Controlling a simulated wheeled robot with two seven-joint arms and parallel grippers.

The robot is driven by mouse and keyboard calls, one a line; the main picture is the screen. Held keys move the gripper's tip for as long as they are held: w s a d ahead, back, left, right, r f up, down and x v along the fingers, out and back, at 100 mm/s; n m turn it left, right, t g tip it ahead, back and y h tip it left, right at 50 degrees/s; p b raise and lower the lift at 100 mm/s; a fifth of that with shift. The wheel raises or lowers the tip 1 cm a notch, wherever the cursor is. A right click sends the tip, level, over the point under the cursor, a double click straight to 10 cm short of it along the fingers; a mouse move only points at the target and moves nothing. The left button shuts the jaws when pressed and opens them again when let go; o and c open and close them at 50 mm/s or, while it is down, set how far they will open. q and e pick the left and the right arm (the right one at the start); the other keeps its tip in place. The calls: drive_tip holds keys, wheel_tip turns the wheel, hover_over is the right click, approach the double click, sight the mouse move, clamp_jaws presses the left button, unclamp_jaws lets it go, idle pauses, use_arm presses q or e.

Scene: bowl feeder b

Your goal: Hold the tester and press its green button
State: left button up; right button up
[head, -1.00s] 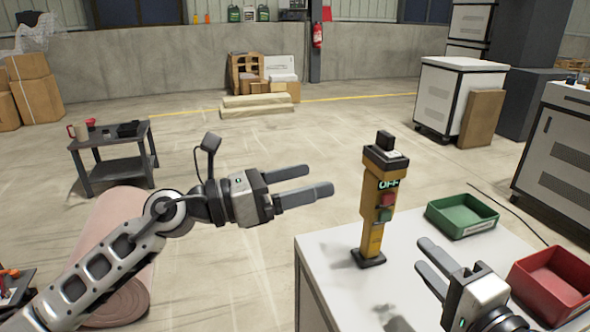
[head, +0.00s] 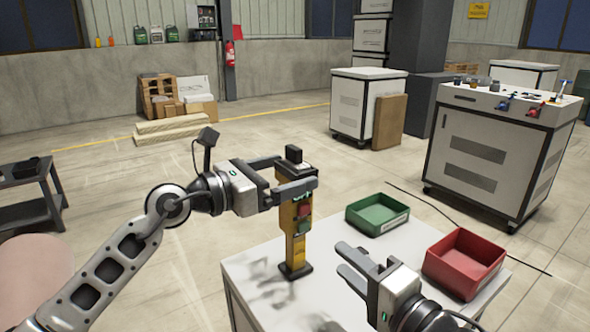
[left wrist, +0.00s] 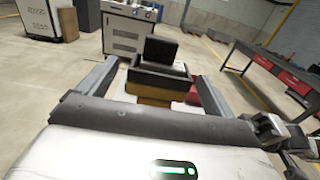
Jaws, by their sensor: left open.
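The tester (head: 295,242) is a yellow upright handset with a black top and a black foot, standing on the white table. A red button (head: 304,210) and a green button (head: 304,226) show on its front. My left gripper (head: 295,172) is open around its upper part, one finger on each side; the finger in front hides its label area. In the left wrist view the tester's black top (left wrist: 160,53) shows between the two open fingers, and contact cannot be made out. My right gripper (head: 342,259) is open and empty over the table, right of the tester.
A green tray (head: 377,228) and a red tray (head: 465,285) sit on the white table (head: 262,268), right of the tester. A dark cart (head: 35,212) stands at the left and a white cabinet (head: 485,150) behind at the right.

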use_arm(q)
drive_tip(key=shift+x, duration=1.25)
drive_tip(key=c, duration=1.2)
drive_tip(key=shift+c, duration=1.4)
use_arm(e)
drive_tip(key=c, duration=0.3)
clamp_jaws()
